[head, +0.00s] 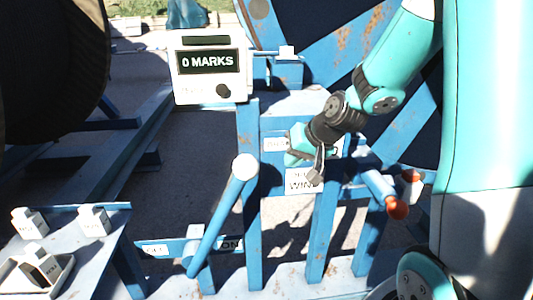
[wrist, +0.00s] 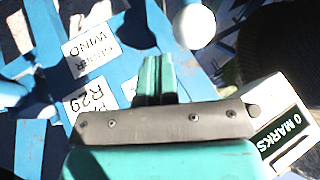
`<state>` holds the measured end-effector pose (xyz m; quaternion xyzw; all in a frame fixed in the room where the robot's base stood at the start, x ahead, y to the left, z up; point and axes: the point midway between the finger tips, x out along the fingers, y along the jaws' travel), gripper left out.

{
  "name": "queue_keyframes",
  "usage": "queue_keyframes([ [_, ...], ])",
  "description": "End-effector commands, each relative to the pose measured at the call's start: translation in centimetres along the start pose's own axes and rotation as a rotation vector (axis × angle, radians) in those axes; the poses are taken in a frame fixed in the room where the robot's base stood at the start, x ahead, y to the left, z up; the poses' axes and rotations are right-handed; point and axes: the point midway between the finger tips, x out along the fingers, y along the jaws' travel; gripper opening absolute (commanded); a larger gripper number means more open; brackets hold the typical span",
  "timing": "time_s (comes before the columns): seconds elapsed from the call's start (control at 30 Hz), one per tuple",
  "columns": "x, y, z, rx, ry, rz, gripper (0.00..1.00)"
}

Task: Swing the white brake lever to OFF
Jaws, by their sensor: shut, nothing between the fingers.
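The brake lever is a blue bar (head: 215,226) with a white ball knob (head: 245,167) on top. It leans up to the right from its low pivot, toward the ON label (head: 230,245); the OFF label (head: 155,250) is on the left of the pivot. My gripper (head: 297,157) is right of the knob and apart from it in the head view. In the wrist view, its teal fingers (wrist: 155,75) are together and empty. The white knob (wrist: 194,27) shows just beyond them, to the right.
A counter box (head: 210,68) reading 0 MARKS stands on a post behind the lever. An orange-tipped blue handle (head: 396,208) is at the right. A blue table (head: 70,270) with white blocks is at the lower left. Open floor lies left of the lever.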

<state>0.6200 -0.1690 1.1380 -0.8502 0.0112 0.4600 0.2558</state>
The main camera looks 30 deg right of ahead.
Motion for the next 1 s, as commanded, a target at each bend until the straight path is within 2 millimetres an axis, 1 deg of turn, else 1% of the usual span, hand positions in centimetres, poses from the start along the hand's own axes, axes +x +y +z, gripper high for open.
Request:
queue_keyframes([
  [0.03,-0.4,1.1,-1.0,0.034,0.024,0.013,0.0],
  [0.1,-0.4,2.1,-1.6,0.061,0.049,0.023,0.0],
  [0.2,-0.4,2.8,-2.0,0.076,0.065,0.029,0.0],
  [0.57,-0.1,2.8,-2.0,0.075,0.064,0.029,0.0],
  [0.67,0.8,2.8,-2.1,0.074,0.061,0.028,0.0],
  [0.77,2.4,2.8,-2.1,0.074,0.058,0.029,0.0],
  [1.0,7.3,2.9,-2.4,0.074,0.058,0.029,0.0],
])
